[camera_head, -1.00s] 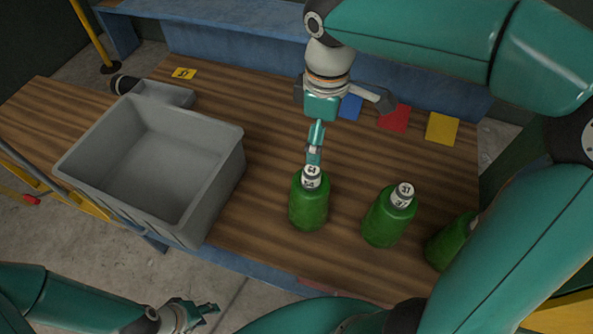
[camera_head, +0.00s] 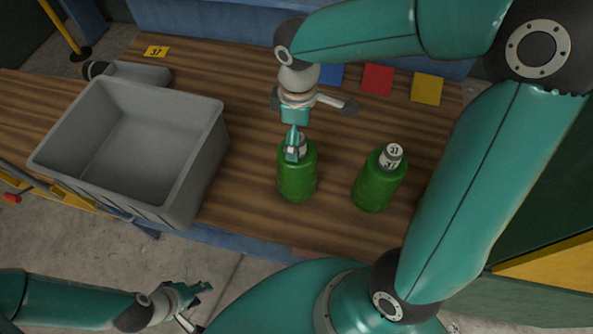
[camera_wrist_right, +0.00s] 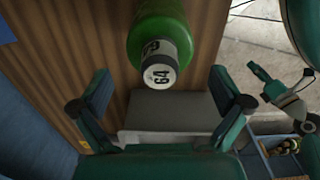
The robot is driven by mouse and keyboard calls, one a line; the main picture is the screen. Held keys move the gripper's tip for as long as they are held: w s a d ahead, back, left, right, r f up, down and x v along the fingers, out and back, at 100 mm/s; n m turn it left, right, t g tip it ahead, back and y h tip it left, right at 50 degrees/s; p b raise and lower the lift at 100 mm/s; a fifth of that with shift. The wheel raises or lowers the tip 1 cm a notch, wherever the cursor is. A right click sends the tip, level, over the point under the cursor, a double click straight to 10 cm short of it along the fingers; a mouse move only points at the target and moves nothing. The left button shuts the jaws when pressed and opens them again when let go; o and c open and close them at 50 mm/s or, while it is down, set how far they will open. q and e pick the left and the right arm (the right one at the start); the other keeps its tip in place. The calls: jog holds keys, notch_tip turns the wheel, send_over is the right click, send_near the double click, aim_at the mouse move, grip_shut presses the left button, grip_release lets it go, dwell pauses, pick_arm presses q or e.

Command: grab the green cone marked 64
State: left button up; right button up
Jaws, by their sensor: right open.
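The green cone marked 64, shaped like a bottle with a white-and-grey top, stands upright on the wooden table in the head view (camera_head: 297,178). In the right wrist view its green body (camera_wrist_right: 160,25) and the label 64 show between and just beyond the fingers. My right gripper (camera_head: 294,143) is at its top in the head view, hiding the label there. In the wrist view the right fingers (camera_wrist_right: 160,90) are spread, with gaps on both sides of the cone. My left gripper (camera_head: 195,303) is low at the front, fingers apart and empty, away from the table.
A second green cone marked 31 (camera_head: 378,183) stands to the right. A grey bin (camera_head: 205,150) sits on the left of the table (camera_head: 240,213). Blue, red (camera_head: 377,79) and yellow (camera_head: 427,89) cards lie at the back. A yellow tag (camera_head: 157,51) lies behind the bin.

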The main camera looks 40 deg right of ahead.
aim_at(297, 165)
notch_tip(297, 165, down, 4)
jog(key=b, duration=0.3)
jog(key=shift+f, duration=0.25)
jog(key=shift+w+f+b, duration=0.1)
jog(key=shift+f+b, duration=0.25)
jog(key=shift+b, duration=0.1)
jog(key=shift+r, duration=0.1)
jog(key=shift+c, duration=1)
jog(key=c, duration=1.3)
